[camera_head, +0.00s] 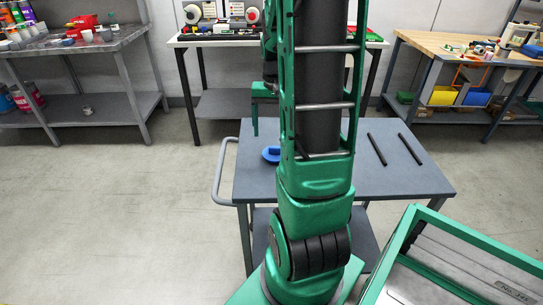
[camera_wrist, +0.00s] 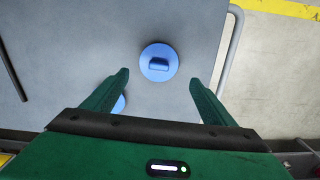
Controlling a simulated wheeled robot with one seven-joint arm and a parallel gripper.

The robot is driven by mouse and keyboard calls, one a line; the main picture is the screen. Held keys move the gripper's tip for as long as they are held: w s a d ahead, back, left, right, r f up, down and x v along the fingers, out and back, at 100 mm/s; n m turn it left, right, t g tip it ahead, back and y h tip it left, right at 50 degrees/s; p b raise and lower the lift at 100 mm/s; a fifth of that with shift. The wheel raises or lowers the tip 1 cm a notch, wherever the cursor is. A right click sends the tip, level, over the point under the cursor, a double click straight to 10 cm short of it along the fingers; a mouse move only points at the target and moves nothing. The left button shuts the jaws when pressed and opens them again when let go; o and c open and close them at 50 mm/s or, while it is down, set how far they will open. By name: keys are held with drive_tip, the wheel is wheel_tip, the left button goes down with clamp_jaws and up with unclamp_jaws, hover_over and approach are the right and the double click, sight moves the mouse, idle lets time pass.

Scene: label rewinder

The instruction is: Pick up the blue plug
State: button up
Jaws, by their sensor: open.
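The blue plug (camera_wrist: 158,62) is a round disc with a raised grip bar on top, lying on the grey cart top (camera_wrist: 70,40). A second blue piece (camera_wrist: 119,105) shows partly beside my left finger, which hides most of it. In the head view a blue piece (camera_head: 271,154) lies at the left of the cart top, partly hidden by my arm; I cannot tell which of the two it is. My gripper (camera_wrist: 159,78) is open and empty above the cart, its fingertips on either side of the plug's near edge, apart from it in the picture.
Two dark rods (camera_head: 377,149) (camera_head: 410,149) lie on the right of the cart. A grey handle rail (camera_head: 219,172) runs along its left side. A green-framed case (camera_head: 455,255) stands at front right. Benches with goods stand at the back. Floor at left is clear.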

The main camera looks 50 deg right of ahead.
sight(274, 147)
drive_tip(key=shift+s+a+f, duration=0.1)
drive_tip(key=shift+s+f, duration=0.05)
drive_tip(key=shift+f, duration=1.75)
drive_tip(key=shift+s+a+f, duration=0.1)
drive_tip(key=shift+s+f, duration=0.05)
drive_tip(key=shift+f, duration=1.75)
drive_tip(key=shift+c, duration=0.6)
drive_tip(key=c, duration=0.8)
